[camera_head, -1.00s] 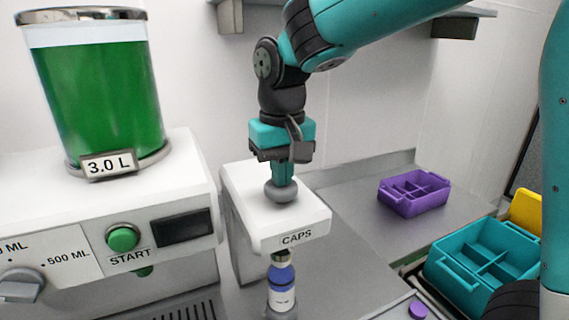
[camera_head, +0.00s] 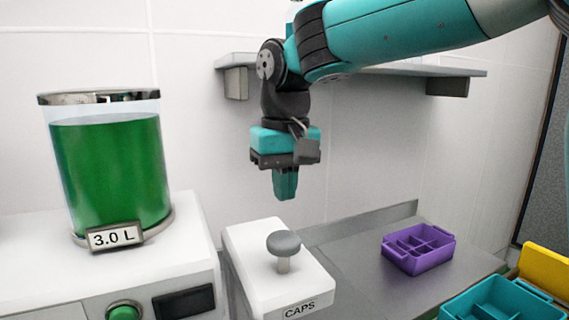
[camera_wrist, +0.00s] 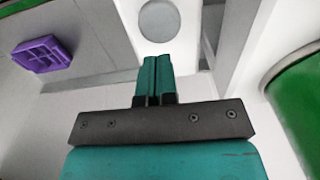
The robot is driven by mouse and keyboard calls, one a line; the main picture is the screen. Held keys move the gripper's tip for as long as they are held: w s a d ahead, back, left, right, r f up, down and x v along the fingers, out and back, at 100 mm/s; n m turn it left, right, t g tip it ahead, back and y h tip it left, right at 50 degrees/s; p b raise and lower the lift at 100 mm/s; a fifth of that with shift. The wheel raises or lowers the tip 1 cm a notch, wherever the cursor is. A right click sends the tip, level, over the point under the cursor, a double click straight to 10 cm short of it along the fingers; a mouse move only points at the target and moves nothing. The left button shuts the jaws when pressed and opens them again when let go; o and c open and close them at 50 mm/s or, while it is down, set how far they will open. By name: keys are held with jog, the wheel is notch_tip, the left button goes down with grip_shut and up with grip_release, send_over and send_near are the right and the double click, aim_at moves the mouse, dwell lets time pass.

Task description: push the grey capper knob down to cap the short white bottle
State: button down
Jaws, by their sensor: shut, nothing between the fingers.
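The grey capper knob (camera_head: 284,243) stands raised on its short stem on top of the white capper box (camera_head: 258,265) labelled CAPS. My gripper (camera_head: 286,196) is shut and empty, pointing down above the knob with a clear gap between them. In the wrist view the shut fingers (camera_wrist: 155,80) show below the round knob top (camera_wrist: 159,20), apart from it. The short white bottle is not in view now; the space under the capper is below the picture edge.
A machine with a green-filled 3.0 L tank (camera_head: 112,175) stands left of the capper. A purple divided tray (camera_head: 418,250) sits on the grey counter to the right. A teal crate (camera_head: 500,300) and a yellow one (camera_head: 545,275) are at lower right. A shelf (camera_head: 400,70) hangs behind my arm.

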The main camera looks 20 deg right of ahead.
aim_at(298, 243)
jog(key=shift+r, duration=1.9)
jog(key=s+a+f+n+y+b, duration=0.2)
jog(key=s+f+n, duration=0.1)
jog(key=s+f, duration=0.6)
jog(key=s+a+f+n+y+b, duration=0.2)
jog(key=s+f+n, duration=0.2)
jog(key=s+f, duration=0.4)
jog(key=shift+s+f, duration=0.35)
jog(key=shift+s, duration=0.3)
jog(key=shift+a, duration=0.1)
